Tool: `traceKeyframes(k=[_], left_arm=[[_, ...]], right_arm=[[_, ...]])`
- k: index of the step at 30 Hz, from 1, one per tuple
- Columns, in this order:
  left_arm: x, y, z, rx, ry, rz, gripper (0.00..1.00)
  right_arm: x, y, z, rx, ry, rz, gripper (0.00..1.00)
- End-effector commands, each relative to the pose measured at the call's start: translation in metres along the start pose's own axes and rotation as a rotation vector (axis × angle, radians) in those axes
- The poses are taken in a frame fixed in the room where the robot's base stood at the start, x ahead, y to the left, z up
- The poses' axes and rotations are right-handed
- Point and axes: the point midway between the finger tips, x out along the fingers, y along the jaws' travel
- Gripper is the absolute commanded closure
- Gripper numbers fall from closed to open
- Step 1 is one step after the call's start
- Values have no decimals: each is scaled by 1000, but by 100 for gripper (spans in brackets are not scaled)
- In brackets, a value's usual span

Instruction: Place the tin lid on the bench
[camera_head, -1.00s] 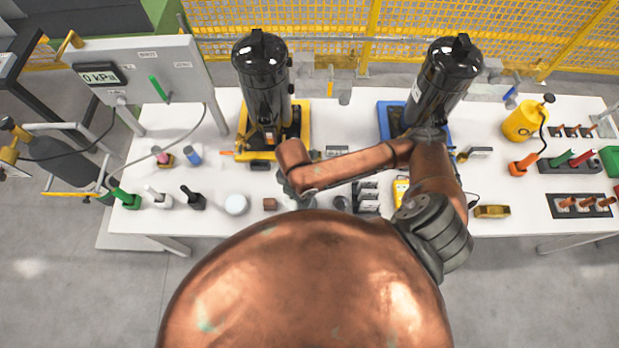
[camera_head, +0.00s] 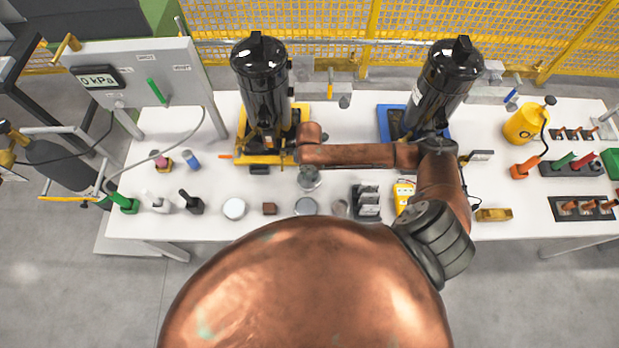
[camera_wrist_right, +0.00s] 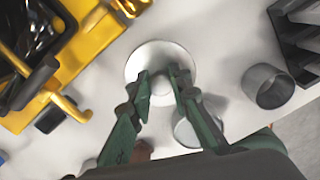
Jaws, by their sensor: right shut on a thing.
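The tin lid is a pale round disc in the right wrist view (camera_wrist_right: 148,54). My right gripper (camera_wrist_right: 162,76) is shut on it, with the fingers at its middle. In the head view my right gripper (camera_head: 310,180) is over the bench, in front of the yellow stand, and mostly hides the lid. The grey round tin (camera_head: 306,206) stands on the bench just nearer to me than the gripper. It is partly hidden by a finger in the wrist view (camera_wrist_right: 186,130). I cannot tell whether the lid touches the white bench (camera_head: 345,112). My left gripper is not in view.
A grey cup (camera_head: 340,208) and a dark rack (camera_head: 367,203) stand right of the tin. A small brown block (camera_head: 269,208) and a white round item (camera_head: 234,208) are to its left. The black cylinder on the yellow stand (camera_head: 263,85) rises behind. Bare bench lies around the gripper.

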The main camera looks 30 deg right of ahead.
Motion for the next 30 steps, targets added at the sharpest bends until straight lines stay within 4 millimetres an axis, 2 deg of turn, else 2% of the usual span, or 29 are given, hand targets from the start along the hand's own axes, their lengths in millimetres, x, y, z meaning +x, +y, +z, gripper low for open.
traceKeyframes(k=[1, 5, 17, 18, 24, 30], left_arm=[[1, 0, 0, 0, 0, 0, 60], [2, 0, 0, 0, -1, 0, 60], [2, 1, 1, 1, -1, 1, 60], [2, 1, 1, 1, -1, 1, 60], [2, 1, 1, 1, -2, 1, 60], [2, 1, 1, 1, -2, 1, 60]], right_arm=[[11, -1, -4, -1, 5, -3, 100], [24, -1, -3, -1, 4, -1, 100], [28, -1, -3, -1, 2, -2, 100], [28, -1, -3, -1, 2, -1, 79], [28, -1, -3, -1, 3, -2, 66], [28, -1, -3, -1, 3, -2, 65]])
